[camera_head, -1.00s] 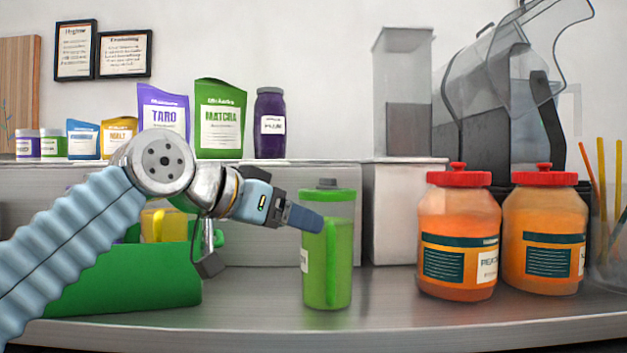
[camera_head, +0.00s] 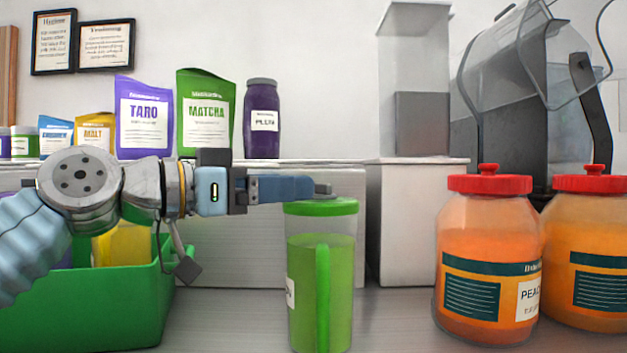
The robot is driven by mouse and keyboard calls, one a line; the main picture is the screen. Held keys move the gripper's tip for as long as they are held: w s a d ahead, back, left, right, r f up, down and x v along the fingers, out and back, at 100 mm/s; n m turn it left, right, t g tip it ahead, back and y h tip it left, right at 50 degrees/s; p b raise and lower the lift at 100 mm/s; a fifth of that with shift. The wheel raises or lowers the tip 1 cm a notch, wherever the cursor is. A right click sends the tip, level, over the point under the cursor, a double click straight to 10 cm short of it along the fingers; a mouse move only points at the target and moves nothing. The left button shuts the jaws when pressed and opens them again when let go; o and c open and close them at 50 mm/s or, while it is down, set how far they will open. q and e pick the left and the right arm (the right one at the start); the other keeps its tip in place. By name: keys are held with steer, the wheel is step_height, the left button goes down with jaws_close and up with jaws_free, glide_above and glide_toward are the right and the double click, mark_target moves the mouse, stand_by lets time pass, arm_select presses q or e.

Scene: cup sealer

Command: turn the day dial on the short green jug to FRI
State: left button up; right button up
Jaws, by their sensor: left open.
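The short green jug (camera_head: 337,290) stands upright on the counter at the centre, its handle facing me and a white label at its left edge. Its green lid (camera_head: 321,207) is on. The day dial's markings cannot be read; the dial on top is largely hidden by my fingers. My left gripper (camera_head: 322,189) reaches in from the left, level, with its fingertips at the top of the lid. It is open, though the fingers overlap from this side. I cannot tell whether they touch the dial. My right gripper is not in view.
A green bin (camera_head: 85,310) with packets stands at the left. Two orange jars with red lids (camera_head: 487,265) (camera_head: 590,255) stand at the right, near a dark machine (camera_head: 530,100). A shelf behind holds pouches and a purple bottle (camera_head: 262,120). Counter between jug and jars is clear.

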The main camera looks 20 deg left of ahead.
mark_target(318, 185)
arm_select(q)
steer(key=x, duration=0.5)
steer(key=shift+w+d+p, duration=0.25)
steer(key=shift+p, duration=0.1)
steer(key=c, duration=1)
steer(key=shift+f+n+t+y+b, duration=0.1)
steer(key=shift+n+t+y+b, duration=0.2)
steer(key=shift+c, duration=0.2)
steer(key=shift+s+n+t+y, duration=0.1)
steer(key=shift+n+t+y, duration=0.4)
steer(key=shift+y, duration=0.2)
steer(key=o, duration=1)
steer(key=shift+o, duration=0.2)
